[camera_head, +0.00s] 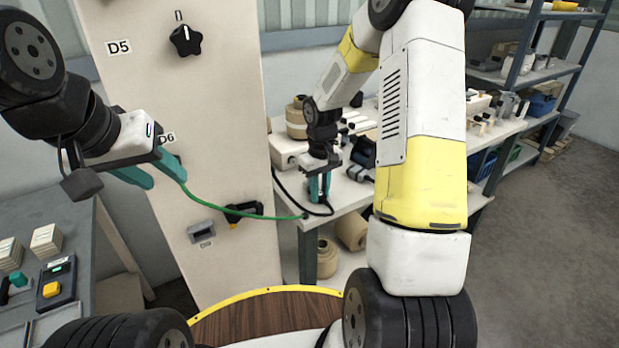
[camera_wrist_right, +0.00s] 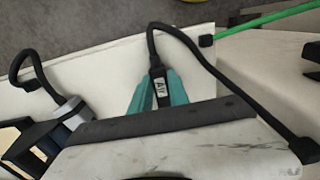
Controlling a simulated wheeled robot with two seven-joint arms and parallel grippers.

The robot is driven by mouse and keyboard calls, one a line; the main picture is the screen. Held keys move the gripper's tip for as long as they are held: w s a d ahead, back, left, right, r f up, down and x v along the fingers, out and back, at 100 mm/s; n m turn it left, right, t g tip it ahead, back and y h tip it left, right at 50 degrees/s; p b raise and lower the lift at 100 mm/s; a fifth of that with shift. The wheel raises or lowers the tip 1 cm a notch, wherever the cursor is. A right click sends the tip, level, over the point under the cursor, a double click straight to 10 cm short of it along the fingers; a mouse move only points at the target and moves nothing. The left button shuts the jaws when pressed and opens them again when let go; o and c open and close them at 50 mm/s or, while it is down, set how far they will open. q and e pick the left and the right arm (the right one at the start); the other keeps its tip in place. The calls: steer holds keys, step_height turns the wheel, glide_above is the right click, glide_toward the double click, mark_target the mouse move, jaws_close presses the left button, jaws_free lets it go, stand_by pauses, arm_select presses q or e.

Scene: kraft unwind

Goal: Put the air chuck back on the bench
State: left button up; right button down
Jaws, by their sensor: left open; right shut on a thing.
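The air chuck (camera_wrist_right: 158,84) is a black piece with a white "AIR" label, and a black hose runs from it. My right gripper (camera_head: 320,194) is shut on it, with a teal finger on each side. The fingers point down over the front part of the white bench (camera_head: 345,190). I cannot tell whether the chuck touches the bench top. In the head view the chuck is mostly hidden by the fingers. My left gripper (camera_head: 158,180) is open and empty in front of the cream panel, away from the bench.
A dark tool (camera_head: 363,153) lies right of my right gripper. A grey table (camera_head: 50,215) is at left.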

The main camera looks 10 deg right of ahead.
mark_target(320, 194)
steer(key=shift+f, duration=0.15)
steer(key=c, duration=1.3)
jaws_free()
steer(key=shift+o, duration=0.2)
step_height(320, 194, up, 12)
steer(key=r, duration=0.1)
steer(key=s+a+r+m+t, duration=0.1)
steer(key=s+r+t, duration=0.1)
steer(key=s+r, duration=0.2)
steer(key=s+a+r+m+t+y, duration=0.1)
steer(key=s+r, duration=0.3)
steer(key=s, duration=0.7)
steer(key=s+a+r+m+t+y, duration=0.1)
steer(key=s+r+t, duration=0.2)
steer(key=s+r, duration=0.2)
steer(key=shift+s, duration=1.2)
